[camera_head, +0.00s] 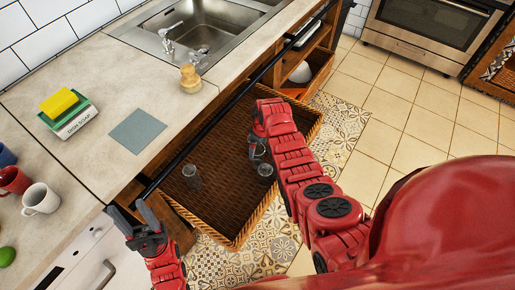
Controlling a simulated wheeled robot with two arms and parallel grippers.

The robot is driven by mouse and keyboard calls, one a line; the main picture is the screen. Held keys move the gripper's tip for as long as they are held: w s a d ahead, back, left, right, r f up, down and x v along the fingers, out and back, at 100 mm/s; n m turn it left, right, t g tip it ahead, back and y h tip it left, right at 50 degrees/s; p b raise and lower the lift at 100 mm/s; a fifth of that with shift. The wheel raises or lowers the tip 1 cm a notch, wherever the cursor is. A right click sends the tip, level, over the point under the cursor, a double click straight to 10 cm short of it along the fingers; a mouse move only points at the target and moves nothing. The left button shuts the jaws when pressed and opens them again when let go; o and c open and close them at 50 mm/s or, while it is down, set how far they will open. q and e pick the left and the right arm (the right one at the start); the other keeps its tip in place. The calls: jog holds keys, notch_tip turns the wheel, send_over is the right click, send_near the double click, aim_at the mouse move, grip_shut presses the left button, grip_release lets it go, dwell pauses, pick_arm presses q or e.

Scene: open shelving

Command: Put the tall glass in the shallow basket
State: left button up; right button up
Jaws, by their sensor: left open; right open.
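A wide wicker basket (232,232) is pulled out from under the counter. One clear glass (192,178) stands in its left part. A second clear glass (265,169) shows in its right part, just below my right gripper, partly hidden by my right arm. I cannot tell which of the two is the taller. My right gripper (257,146) is open over the right part of the basket, close to the second glass; whether they touch is unclear. My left gripper (137,222) is open and empty at the basket's near left corner, by the counter edge.
A black rail (220,112) runs along the counter front. Tiled floor (405,110) is clear at right.

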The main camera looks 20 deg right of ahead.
notch_tip(320, 180, up, 8)
jog(key=shift+s+d+r, duration=0.2)
jog(key=shift+s+d, duration=0.1)
jog(key=shift+s, duration=0.1)
dwell(0.5)
